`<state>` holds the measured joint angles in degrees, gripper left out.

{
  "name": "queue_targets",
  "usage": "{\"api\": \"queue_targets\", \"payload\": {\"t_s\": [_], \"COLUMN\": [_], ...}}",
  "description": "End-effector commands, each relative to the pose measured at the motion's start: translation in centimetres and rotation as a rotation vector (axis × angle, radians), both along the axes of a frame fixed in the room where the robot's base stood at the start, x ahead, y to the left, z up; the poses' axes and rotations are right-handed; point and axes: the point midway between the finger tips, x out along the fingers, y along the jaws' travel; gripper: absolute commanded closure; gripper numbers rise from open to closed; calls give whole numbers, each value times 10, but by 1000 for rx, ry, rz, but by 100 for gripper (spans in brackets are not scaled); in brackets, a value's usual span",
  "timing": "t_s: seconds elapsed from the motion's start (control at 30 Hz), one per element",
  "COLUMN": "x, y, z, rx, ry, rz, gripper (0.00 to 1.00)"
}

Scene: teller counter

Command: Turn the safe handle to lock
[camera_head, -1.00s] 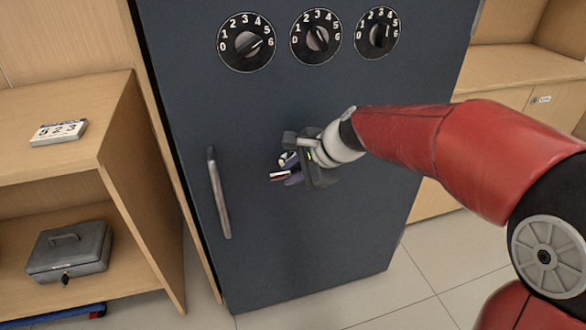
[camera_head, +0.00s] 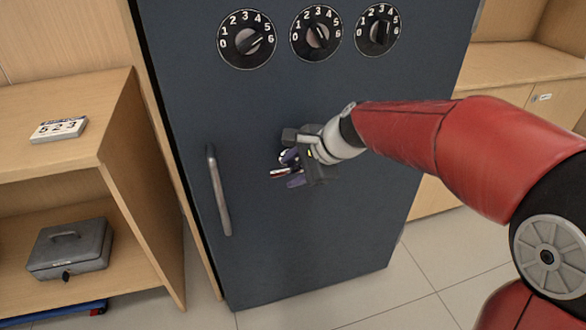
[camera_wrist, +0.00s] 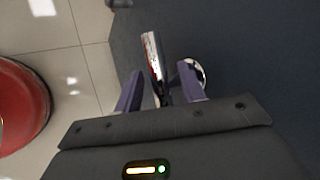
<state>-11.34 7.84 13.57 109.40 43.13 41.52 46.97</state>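The dark blue-grey safe (camera_head: 300,250) stands upright with its door facing me. The safe handle is a shiny silver lever (camera_wrist: 153,55) that reaches between my fingers in the wrist view, with its round chrome base (camera_wrist: 203,72) partly hidden behind the right finger. In the head view my gripper covers most of the lever, and only a small glint with red shows (camera_head: 281,172). My gripper (camera_wrist: 160,72) has its two purple fingers apart, one on each side of the lever. Gaps show between the lever and the fingers, so it is not clamped.
Three number dials (camera_head: 316,33) sit above on the door. A vertical pull bar (camera_head: 218,190) is at the door's left. A wooden shelf (camera_head: 120,130) at the left holds a number calendar (camera_head: 59,129) and a grey cash box (camera_head: 69,248). Floor tiles (camera_head: 425,275) are clear at right.

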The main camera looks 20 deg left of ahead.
Motion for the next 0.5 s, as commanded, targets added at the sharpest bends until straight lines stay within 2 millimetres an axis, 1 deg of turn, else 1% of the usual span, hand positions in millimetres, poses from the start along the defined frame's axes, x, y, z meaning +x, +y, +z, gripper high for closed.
{"api": "queue_targets", "payload": {"t_s": [0.3,0.5], "x": [-9,-14], "y": [-32,-45], "z": [39,55], "rx": [0,0], "ry": [-6,-4], "rz": [-3,-1], "gripper": [60,60]}}
